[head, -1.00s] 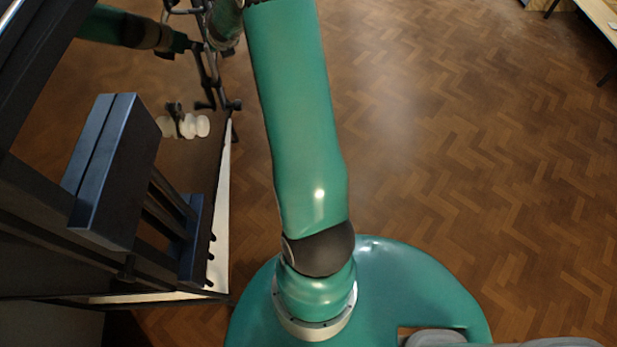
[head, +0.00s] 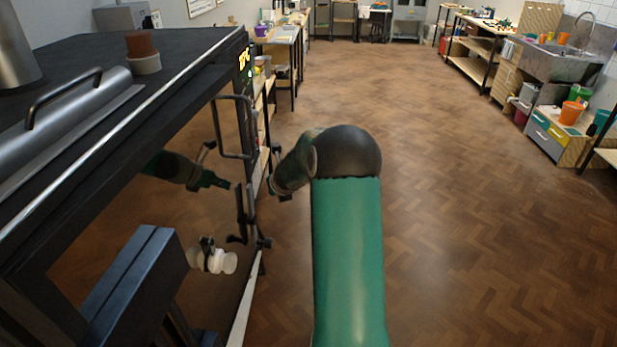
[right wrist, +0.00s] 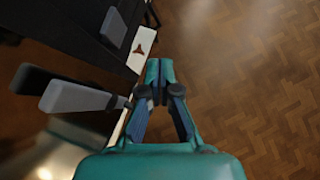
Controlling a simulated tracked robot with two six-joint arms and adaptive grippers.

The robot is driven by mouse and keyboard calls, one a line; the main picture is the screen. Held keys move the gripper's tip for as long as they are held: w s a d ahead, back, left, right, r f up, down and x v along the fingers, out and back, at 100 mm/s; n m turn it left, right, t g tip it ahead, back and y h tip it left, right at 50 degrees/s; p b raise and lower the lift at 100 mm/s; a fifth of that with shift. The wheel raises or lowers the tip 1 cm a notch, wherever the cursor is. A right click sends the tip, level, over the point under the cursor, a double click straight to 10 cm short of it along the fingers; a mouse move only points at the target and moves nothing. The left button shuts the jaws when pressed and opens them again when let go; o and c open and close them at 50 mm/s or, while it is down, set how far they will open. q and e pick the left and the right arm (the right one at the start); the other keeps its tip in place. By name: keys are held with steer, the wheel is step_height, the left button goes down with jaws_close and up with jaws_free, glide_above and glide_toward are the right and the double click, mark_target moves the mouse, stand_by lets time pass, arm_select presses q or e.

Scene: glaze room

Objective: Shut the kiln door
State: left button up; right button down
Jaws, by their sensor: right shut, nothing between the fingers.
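The kiln (head: 120,60) stands at the left of the head view, black-framed with a lit display. Below its top edge is a shiny dark panel (head: 100,235) that mirrors the floor and an arm; I take it for the kiln door. I cannot tell whether it is fully shut. A dark bar handle (head: 236,155) is at its far end. My right gripper (head: 273,180) is beside the handle, partly hidden by its wrist; contact is unclear. In the right wrist view its fingers (right wrist: 158,76) are together and empty, beside a grey bar (right wrist: 75,97). My left gripper is not seen.
A dark block (head: 125,285) juts out at the lower left. A pale strip (head: 243,305) runs along the floor side of the panel. Shelves and a sink (head: 575,55) stand at the far right. The wooden floor (head: 470,200) to the right is clear.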

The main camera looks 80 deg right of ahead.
steer(key=s+r+p, duration=0.3)
steer(key=s+r, duration=0.2)
steer(key=r, duration=0.1)
steer(key=shift+s+d+r, duration=0.35)
steer(key=shift+s, duration=0.05)
